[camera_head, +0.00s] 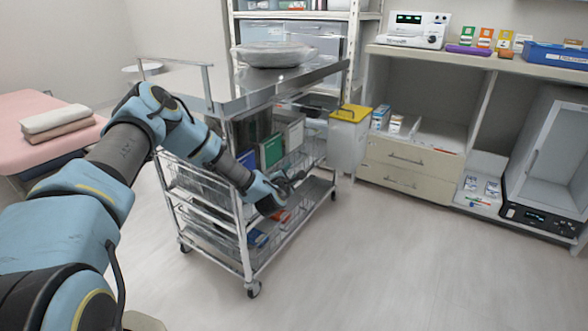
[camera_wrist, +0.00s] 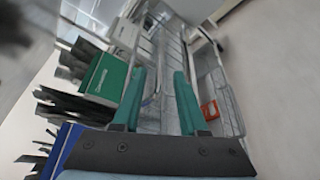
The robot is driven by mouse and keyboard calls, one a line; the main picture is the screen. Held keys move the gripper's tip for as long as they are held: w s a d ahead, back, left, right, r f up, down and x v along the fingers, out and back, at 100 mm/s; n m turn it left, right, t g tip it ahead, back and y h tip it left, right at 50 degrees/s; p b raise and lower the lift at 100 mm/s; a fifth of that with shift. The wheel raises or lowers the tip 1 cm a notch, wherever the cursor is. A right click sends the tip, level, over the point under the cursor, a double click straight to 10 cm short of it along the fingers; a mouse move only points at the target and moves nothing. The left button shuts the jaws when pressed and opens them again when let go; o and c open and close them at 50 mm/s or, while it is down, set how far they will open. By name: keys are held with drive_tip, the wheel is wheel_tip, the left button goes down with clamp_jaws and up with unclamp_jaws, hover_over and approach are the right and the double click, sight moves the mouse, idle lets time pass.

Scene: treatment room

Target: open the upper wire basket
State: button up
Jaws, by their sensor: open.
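The upper wire basket (camera_head: 190,181) is in the steel trolley, below its top, in the head view. It holds upright green and blue folders. My gripper (camera_head: 288,182) is at the trolley's right long side, near the level of the upper basket; its fingers are small and partly hidden there. In the wrist view my gripper (camera_wrist: 157,78) has two teal fingers apart with a gap between them, and nothing is seen held. Wire mesh shows beyond and between the fingers. I cannot tell whether a finger touches the basket. My arm hides part of the basket in the head view.
A lower basket (camera_head: 212,232) with red and blue items sits beneath. A yellow-lidded bin (camera_head: 348,140) hangs at the trolley's far end. A pink bed (camera_head: 45,125) stands left, and a drawer cabinet (camera_head: 410,165) right. The floor right of the trolley is clear.

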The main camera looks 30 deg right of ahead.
sight(294, 167)
drive_tip(key=x, duration=0.6)
clamp_jaws()
idle(0.3)
idle(1.1)
